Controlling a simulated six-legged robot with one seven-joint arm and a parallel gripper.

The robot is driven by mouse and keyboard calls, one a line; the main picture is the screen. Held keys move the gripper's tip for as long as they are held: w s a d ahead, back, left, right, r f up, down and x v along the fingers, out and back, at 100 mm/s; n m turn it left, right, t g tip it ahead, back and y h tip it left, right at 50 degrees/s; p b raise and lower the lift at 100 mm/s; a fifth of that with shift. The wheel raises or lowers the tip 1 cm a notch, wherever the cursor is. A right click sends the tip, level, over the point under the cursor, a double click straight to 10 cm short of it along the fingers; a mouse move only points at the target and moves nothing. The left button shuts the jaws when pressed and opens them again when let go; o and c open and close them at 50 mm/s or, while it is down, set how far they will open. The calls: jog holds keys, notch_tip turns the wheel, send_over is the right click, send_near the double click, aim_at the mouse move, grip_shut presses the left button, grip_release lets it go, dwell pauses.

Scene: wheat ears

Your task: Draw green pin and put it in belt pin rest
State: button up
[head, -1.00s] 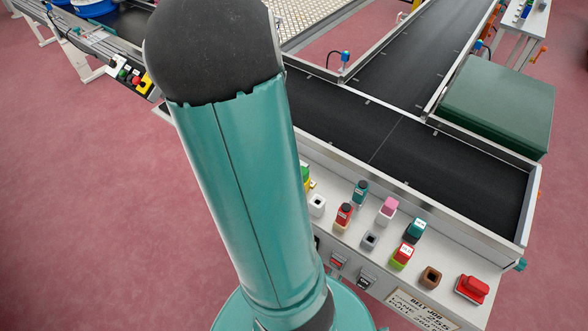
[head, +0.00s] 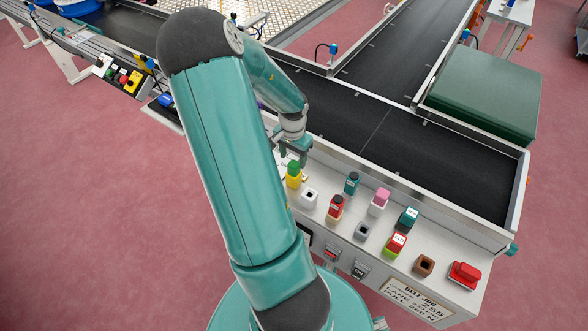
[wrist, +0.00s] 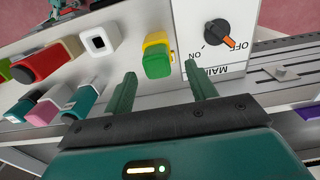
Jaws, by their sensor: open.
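The green pin (head: 294,166) stands upright in a yellow socket (head: 293,181) at the left end of the panel row. In the wrist view the green pin (wrist: 157,66) shows ahead of my fingers, within the gap between them. My gripper (head: 291,156) is just behind and above it in the head view; its fingers (wrist: 160,69) are apart and hold nothing. Empty sockets are white (head: 309,196), grey (head: 362,231) and brown (head: 424,264). I cannot tell which one is the belt pin rest.
Red (head: 336,203), teal (head: 351,182) and pink (head: 380,199) pins stand close by in the row. A red block (head: 464,273) sits at the right end. A rotary switch (wrist: 217,33) is beside the green pin. The black belt (head: 400,150) lies behind.

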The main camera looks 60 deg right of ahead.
aim_at(294, 163)
jog(key=f, duration=0.5)
jog(key=shift+s, duration=0.25)
jog(key=shift+r, duration=0.1)
jog(key=c, duration=1.2)
notch_tip(294, 163, up, 10)
jog(key=shift+r, duration=0.15)
